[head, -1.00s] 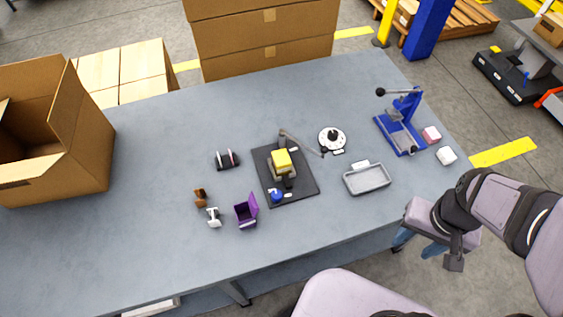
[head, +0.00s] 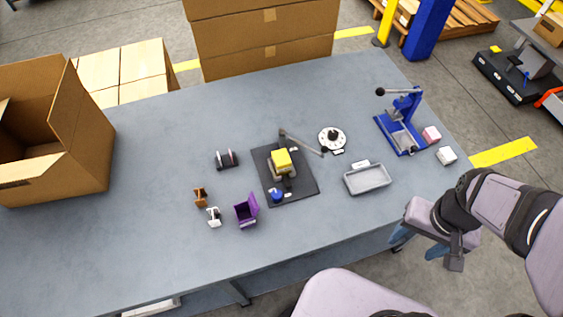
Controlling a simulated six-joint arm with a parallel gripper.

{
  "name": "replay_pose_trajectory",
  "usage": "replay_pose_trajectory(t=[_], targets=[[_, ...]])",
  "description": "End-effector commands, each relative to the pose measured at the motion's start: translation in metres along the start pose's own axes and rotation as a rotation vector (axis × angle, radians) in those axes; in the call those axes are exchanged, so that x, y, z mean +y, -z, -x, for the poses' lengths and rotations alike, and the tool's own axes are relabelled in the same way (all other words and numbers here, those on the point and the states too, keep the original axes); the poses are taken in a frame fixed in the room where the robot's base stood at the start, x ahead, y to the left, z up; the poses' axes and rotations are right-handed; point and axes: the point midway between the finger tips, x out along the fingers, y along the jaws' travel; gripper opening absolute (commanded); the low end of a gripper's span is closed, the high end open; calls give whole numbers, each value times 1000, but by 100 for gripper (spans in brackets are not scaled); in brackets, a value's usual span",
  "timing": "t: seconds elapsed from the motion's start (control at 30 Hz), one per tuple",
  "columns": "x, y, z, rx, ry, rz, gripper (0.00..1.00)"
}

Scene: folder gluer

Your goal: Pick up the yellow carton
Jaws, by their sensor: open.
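The yellow carton (head: 281,158) is a small block sitting on the grey fixture of a dark base plate (head: 302,188), near the middle of the table. A lever arm (head: 302,141) with a dark knob extends to the right behind the carton. My gripper (head: 417,245) is at the lower right, beyond the table's front edge, with blue fingers apart and nothing between them. It is well away from the carton. Part of the gripper is hidden behind its own body.
A grey tray (head: 367,179), a round dial (head: 332,138) and a blue lever press (head: 401,123) stand to the right. A purple open box (head: 247,210) and small holders (head: 214,216) lie to the left. A large open cardboard box (head: 85,150) stands at far left.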

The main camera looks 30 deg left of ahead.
Motion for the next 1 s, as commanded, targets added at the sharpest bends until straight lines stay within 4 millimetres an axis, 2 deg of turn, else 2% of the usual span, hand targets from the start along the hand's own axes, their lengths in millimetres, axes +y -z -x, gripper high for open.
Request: replay_pose_trajectory(t=[0.27, 0.37, 0.47, 0.57, 0.67, 0.8, 0.9, 1.0], targets=[[-2, 2, -3, 7, 1, 8, 58], [-9, 12, -11, 37, 3, 32, 58], [-23, 29, -26, 98, 10, 78, 58], [-46, 54, -45, 191, 26, 145, 58], [-79, 79, -65, 305, 51, 226, 58], [-135, 108, -87, 479, 105, 341, 58], [-178, 120, -98, 603, 154, 420, 58], [-221, 125, -106, 724, 213, 494, 58]])
